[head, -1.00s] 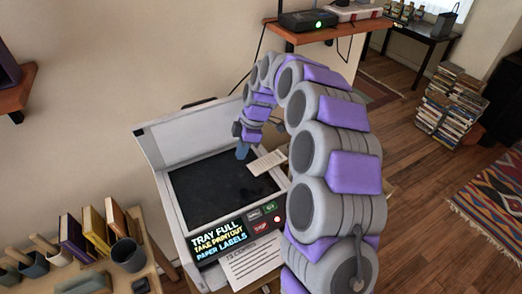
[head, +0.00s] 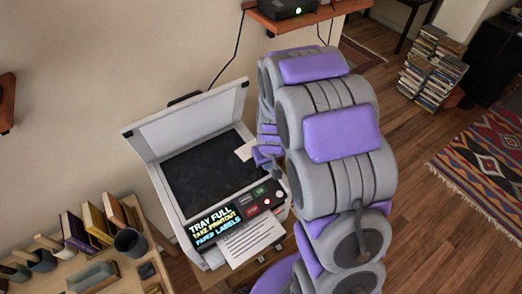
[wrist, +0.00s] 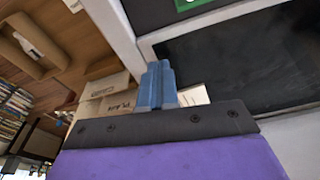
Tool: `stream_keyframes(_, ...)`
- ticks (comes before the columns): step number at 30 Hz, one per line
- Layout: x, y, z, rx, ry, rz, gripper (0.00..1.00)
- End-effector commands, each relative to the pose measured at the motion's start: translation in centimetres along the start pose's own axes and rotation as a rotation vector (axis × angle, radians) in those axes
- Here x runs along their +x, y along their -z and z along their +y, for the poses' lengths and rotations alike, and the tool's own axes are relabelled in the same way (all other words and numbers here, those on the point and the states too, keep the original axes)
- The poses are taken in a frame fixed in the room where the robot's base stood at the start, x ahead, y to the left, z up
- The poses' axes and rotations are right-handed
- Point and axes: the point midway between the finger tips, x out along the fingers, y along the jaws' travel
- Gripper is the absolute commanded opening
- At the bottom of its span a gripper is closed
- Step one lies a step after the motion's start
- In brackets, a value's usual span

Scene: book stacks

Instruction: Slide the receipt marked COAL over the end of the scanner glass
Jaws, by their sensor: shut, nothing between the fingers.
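The scanner glass (head: 205,170) is a dark panel in the open white scanner; it also shows in the wrist view (wrist: 245,65). A pale receipt (head: 244,150) lies at the glass's right edge, partly hidden behind my arm. In the wrist view a piece of the pale paper (wrist: 194,96) shows just right of my fingers; its marking cannot be read. My gripper (wrist: 158,85) has its blue fingers shut and empty, beside the scanner's edge. Whether they touch the paper is unclear. In the head view the fingertips are hidden behind my arm.
The scanner's lid (head: 190,120) stands raised at the back. A printed sheet (head: 250,240) sticks out at the scanner's front. A wooden table (head: 95,270) with books and cups stands at left. Cardboard boxes (wrist: 110,100) sit below the scanner's side.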

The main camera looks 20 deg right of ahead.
Motion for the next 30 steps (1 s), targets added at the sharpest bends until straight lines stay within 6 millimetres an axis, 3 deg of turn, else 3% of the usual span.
stream_keyframes(19, 1.6, 9.4, -0.1, -0.005, 0.0, 0.004, 0.0)
stream_keyframes(25, 1.9, 11.1, -0.2, -0.006, 0.003, 0.002, 0.0)
stream_keyframes(30, 3.3, 10.7, -0.2, -0.005, 0.003, 0.0, 0.0)
